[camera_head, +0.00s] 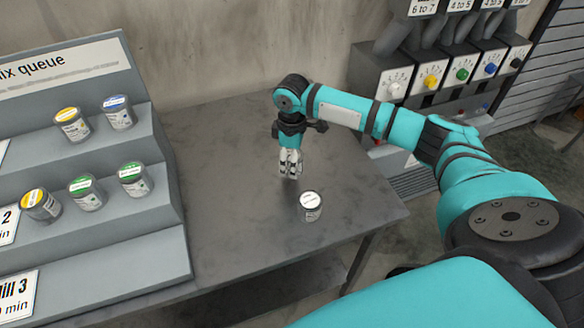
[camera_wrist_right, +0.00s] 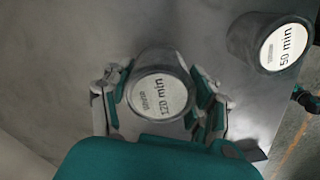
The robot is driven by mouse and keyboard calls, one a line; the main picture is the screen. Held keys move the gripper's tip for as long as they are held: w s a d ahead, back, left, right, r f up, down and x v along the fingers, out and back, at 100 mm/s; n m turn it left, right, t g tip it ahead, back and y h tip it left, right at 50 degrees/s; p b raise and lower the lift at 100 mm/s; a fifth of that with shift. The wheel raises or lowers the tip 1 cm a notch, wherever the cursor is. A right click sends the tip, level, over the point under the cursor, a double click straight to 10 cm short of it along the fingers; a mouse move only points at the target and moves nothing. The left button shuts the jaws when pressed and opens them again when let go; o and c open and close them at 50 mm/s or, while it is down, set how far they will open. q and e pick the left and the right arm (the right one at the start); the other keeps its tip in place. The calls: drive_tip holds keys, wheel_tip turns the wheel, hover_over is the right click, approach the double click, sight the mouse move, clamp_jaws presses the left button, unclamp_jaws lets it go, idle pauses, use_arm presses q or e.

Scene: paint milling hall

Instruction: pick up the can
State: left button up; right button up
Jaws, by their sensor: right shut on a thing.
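My right gripper (camera_head: 290,165) points down over the grey table. In the right wrist view its fingers (camera_wrist_right: 160,100) stand on both sides of a grey metal can with a pale lid reading "120 min" (camera_wrist_right: 160,96), and they are shut on it. In the head view the fingers mostly hide this can, and I cannot tell whether it touches the table. A second can with a white lid (camera_head: 311,207) stands upright on the table, nearer than the gripper. In the wrist view that can (camera_wrist_right: 268,45) is at upper right, its lid reading "50 min". My left gripper is not in view.
A grey stepped rack (camera_head: 150,215) at left holds several cans, such as a yellow-lidded one (camera_head: 72,124) and a green-lidded one (camera_head: 135,179). A dispenser with coloured knobs (camera_head: 430,81) stands behind at right. The table (camera_head: 225,130) is otherwise clear.

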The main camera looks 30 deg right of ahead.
drive_tip(key=s+a, duration=0.2)
drive_tip(key=a, duration=0.2)
drive_tip(key=s+a+r+b, duration=0.1)
drive_tip(key=s+a, duration=0.1)
drive_tip(key=a, duration=0.2)
drive_tip(key=s+a+b, duration=0.1)
drive_tip(key=s+a, duration=0.2)
drive_tip(key=a, duration=0.1)
drive_tip(key=shift+s+a+r, duration=0.1)
drive_tip(key=shift+a+r, duration=0.2)
drive_tip(key=shift+a, duration=0.1)
drive_tip(key=shift+s+a+r, duration=0.1)
drive_tip(key=shift+s+a, duration=0.25)
drive_tip(key=shift+a, duration=0.2)
